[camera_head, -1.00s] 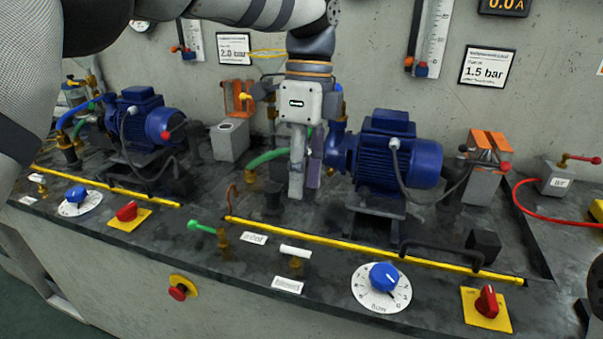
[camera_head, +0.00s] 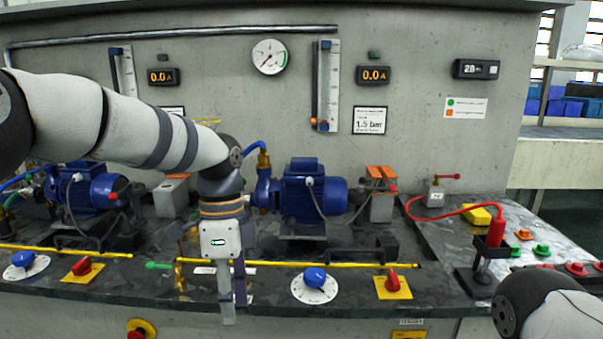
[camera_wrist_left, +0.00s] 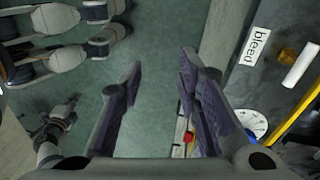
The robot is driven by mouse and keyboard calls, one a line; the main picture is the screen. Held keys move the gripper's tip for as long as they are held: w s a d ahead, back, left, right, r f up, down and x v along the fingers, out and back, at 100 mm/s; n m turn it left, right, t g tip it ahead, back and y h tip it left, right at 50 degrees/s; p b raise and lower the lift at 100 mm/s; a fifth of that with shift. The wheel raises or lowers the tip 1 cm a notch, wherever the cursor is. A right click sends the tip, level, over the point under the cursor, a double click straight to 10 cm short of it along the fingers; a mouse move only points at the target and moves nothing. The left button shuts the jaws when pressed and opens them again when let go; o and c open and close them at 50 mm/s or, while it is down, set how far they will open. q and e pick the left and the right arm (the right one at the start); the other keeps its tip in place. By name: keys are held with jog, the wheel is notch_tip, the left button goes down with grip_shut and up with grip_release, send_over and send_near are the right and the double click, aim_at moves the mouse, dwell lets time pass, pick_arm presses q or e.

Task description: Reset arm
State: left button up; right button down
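My left gripper (camera_head: 230,312) hangs down over the front edge of the bench in the head view, between the left-hand red switch and the blue dial. In the left wrist view my left gripper (camera_wrist_left: 160,78) shows two fingers with purple pads, spread apart and empty, above the green floor. The bench edge lies to the right of the fingers there. A link of my right arm (camera_head: 550,305) shows at the lower right of the head view; its gripper is not seen.
Blue pumps (camera_head: 310,187) stand along the bench. A yellow bar (camera_head: 330,263), a blue dial (camera_head: 315,277) and a red switch (camera_head: 392,281) lie near its front. A red emergency button (camera_head: 138,333) is on the front face. The bleed label (camera_wrist_left: 255,46) is beside the left fingers.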

pick_arm(q)
notch_tip(320, 180, down, 13)
jog(key=s+n, duration=0.3)
jog(key=s+a+f+n+h, duration=0.15)
jog(key=s+f+n, duration=0.35)
jog(key=s+f, duration=0.65)
jog(key=s+a+f+n+y, duration=0.1)
jog(key=s+a+n, duration=0.3)
jog(key=s, duration=0.7)
jog(key=s+a+f+n+y, duration=0.1)
jog(key=s+a+n, duration=0.4)
jog(key=s, duration=0.7)
jog(key=shift+a+f+n, duration=0.3)
jog(key=shift+f, duration=0.55)
